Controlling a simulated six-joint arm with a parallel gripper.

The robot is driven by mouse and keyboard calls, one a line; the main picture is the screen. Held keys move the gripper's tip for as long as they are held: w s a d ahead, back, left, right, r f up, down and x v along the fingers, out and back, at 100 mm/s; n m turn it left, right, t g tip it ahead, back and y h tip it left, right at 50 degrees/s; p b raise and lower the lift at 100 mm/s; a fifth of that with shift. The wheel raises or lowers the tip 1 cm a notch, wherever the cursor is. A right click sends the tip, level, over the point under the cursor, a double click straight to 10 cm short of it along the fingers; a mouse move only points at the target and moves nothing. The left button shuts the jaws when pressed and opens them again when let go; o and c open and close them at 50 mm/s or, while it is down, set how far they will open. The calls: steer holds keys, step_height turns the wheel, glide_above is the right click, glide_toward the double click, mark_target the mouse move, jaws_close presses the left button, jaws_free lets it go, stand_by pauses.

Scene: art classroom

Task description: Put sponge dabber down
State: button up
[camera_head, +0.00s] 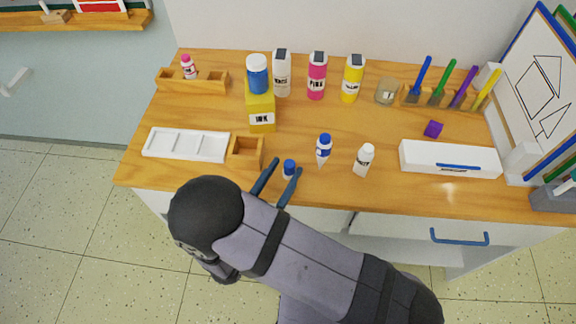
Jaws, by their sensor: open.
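My gripper (281,173) is over the front edge of the wooden table, with its two dark fingers apart. A small blue-topped item (289,167) stands between or just beyond the fingers and looks like the sponge dabber. Its lower part is partly hidden, and I cannot tell whether a finger touches it.
A wooden box (246,140) and white palette tray (186,145) lie left of my gripper. A yellow ink box (261,121), paint bottles (317,75) and brush rack (447,101) stand behind. A white case (449,159) lies right. Bare wood (400,196) shows along the front right.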

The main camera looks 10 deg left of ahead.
steer(key=shift+o, duration=1.1)
steer(key=shift+s, duration=0.1)
